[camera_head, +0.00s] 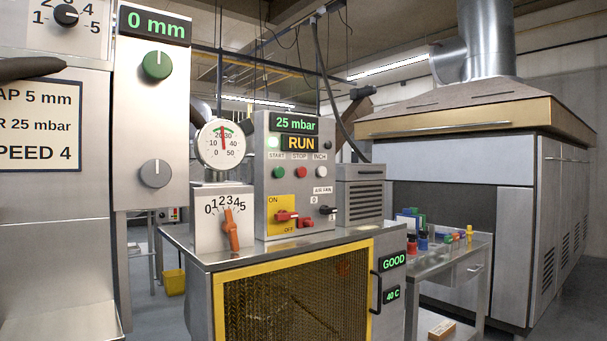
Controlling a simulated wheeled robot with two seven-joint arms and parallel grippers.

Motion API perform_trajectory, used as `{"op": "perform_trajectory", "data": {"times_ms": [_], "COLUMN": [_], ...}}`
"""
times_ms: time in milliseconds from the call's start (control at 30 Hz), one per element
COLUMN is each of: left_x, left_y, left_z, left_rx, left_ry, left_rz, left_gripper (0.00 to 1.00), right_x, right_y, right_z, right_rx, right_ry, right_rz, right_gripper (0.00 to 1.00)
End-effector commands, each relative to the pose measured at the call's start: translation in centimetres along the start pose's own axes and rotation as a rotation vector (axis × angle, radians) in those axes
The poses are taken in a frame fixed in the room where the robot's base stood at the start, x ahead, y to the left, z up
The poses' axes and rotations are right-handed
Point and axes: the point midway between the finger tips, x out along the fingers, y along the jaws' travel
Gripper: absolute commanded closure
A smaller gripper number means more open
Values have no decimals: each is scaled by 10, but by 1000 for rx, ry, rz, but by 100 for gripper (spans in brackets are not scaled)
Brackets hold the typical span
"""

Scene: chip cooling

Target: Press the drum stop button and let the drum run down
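The drum stop button (301,172) is red and sits under the label STOP on the grey control box (261,200), between a green START button (279,173) and a white INCH button (320,172). The display above it (300,143) reads RUN, and a pale green lamp (273,142) beside it looks lit. The drum itself cannot be clearly made out behind the yellow-framed mesh guard (222,310). I see no gripper fingers. A dark tapered shape enters at the left edge, and I cannot tell whether it is part of my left arm.
A pressure display (295,123) reads 25 mbar beside a round gauge (221,145). An orange-handled dial (231,230) and red ON/OFF switches (287,215) are nearby. Displays read GOOD (394,262) and 40 C (393,295). A tall panel (148,100) stands left; a side table (460,252) stands right.

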Motion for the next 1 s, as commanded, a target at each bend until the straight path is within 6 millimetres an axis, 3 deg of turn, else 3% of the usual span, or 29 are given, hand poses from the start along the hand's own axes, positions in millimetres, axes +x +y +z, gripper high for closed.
{"op": "perform_trajectory", "data": {"times_ms": [33,167,1000], "left_x": [0,0,0], "left_y": [0,0,0], "left_z": [0,0,-1], "left_rx": [0,0,1], "left_ry": [0,0,2], "left_rz": [0,0,0], "left_gripper": [64,100,100], "right_x": [0,0,0], "right_y": [0,0,0], "right_z": [0,0,0], "right_rx": [0,0,0], "right_ry": [0,0,0], "right_rz": [0,0,1], "right_gripper": [64,64,64]}}
